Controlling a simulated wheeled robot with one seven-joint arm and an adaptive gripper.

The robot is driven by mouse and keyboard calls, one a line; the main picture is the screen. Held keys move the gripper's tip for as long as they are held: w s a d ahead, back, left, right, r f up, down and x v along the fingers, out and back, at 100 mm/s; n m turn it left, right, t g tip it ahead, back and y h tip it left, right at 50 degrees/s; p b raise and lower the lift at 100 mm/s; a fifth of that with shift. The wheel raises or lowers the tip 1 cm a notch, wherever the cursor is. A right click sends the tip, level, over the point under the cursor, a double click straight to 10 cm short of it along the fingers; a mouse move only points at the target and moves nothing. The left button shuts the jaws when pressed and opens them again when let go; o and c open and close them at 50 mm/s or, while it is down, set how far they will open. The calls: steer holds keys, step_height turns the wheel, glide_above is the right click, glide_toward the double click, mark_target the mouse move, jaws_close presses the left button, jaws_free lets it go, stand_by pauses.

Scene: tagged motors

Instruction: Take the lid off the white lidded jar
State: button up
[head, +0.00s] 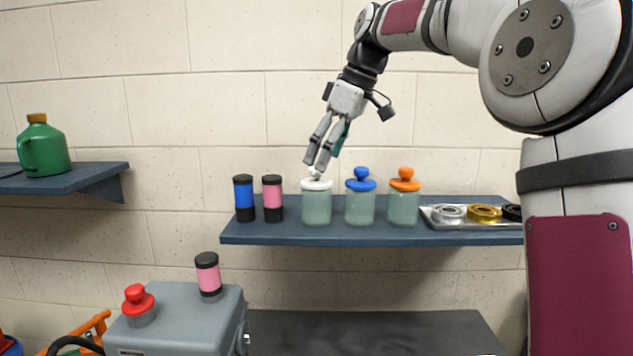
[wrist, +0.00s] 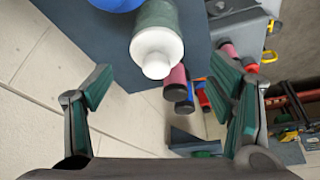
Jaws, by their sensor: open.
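The white lidded jar (head: 317,206) stands upright on the blue-grey wall shelf, its white knobbed lid (head: 316,184) on top. In the wrist view the white lid (wrist: 157,53) shows near the top, with the green-tinted jar body (wrist: 157,15) behind it. My gripper (head: 319,165) points down just above the lid's knob in the head view. In the wrist view my gripper (wrist: 165,95) is open, its two green-padded fingers wide apart with nothing between the tips. I cannot tell whether a fingertip touches the knob.
Right of it on the shelf (head: 290,236) stand a blue-lidded jar (head: 360,204), an orange-lidded jar (head: 404,204) and a tray (head: 470,224) of rings. Blue (head: 244,199) and pink (head: 272,199) cylinders stand close on its left. A grey box (head: 185,318) is below.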

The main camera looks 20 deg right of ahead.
mark_target(316, 177)
steer(key=shift+w+p+x, duration=0.2)
steer(key=shift+p+x, duration=0.1)
steer(key=shift+x, duration=1)
steer(key=shift+w+p+x, duration=0.2)
steer(key=shift+p+x, duration=0.05)
steer(key=shift+x, duration=1.05)
steer(key=shift+a+r, duration=0.1)
steer(key=shift+r, duration=0.05)
steer(key=c, duration=0.9)
